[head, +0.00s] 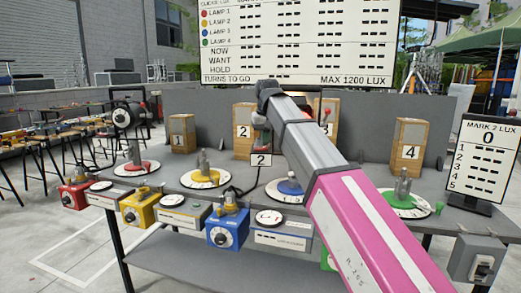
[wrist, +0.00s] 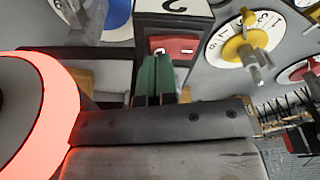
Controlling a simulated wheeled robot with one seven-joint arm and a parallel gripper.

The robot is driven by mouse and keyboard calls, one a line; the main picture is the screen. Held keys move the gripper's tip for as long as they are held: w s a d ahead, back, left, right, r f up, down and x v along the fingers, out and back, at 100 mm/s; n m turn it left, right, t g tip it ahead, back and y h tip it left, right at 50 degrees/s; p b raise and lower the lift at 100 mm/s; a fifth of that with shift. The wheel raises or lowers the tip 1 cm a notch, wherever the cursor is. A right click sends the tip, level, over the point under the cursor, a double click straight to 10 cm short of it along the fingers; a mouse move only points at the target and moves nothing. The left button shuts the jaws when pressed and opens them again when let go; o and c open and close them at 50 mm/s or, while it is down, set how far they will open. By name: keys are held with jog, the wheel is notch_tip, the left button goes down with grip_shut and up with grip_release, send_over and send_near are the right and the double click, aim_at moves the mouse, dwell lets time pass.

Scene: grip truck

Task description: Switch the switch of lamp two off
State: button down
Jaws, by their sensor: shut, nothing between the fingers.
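Which way the rocker is tipped is not clear. In the head view my arm hides most of this area.
The yellow dial (head: 205,178) and blue dial (head: 282,196) stand left and right of the card. Red dial (head: 126,170) and green dial (head: 412,211) stand farther out. Wooden blocks (head: 182,132) line the back. Coloured boxes (head: 227,230) line the front edge.

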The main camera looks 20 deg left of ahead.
aim_at(265, 147)
jog(key=shift+f, duration=0.6)
dwell(0.3)
jog(key=shift+r, duration=3.55)
